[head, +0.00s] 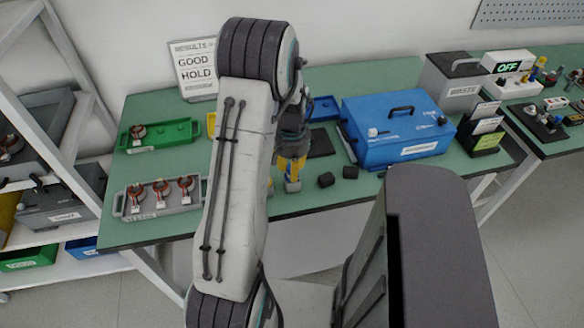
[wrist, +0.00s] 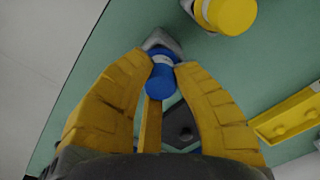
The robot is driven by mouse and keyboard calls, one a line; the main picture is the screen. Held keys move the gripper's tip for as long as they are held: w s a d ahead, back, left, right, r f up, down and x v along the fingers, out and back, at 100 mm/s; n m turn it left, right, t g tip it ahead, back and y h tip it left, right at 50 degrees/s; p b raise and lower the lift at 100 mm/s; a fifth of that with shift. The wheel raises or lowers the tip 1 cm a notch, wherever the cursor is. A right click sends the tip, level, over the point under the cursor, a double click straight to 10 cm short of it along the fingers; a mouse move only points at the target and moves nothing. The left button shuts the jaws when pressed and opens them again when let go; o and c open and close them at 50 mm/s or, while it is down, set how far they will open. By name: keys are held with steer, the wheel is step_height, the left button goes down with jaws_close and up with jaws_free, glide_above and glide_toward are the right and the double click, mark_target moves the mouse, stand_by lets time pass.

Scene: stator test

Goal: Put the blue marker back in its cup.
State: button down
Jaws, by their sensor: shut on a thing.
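The blue marker (wrist: 161,80) is between the yellow fingers of my gripper (wrist: 158,68) in the wrist view, its blue end towards the camera and a pale band beyond it. The fingers are shut on it. A grey cup (wrist: 160,38) shows just past the fingertips, in line with the marker. I cannot tell how far the marker's lower end is inside it. In the head view my gripper (head: 292,166) points down near the table's front edge, with a grey cup-like piece (head: 292,186) just below the fingertips. The marker is mostly hidden there.
A yellow-capped marker (wrist: 232,13) stands in another grey holder close by. A yellow tray (wrist: 288,118) lies to the right. Two small dark blocks (head: 326,179) and a blue case (head: 400,150) are right of my gripper. A grey tray (head: 128,204) holds copper-wound parts at left.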

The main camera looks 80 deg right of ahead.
steer(key=shift+f, duration=0.2)
steer(key=c, duration=1.1)
jaws_free()
steer(key=shift+r, duration=0.15)
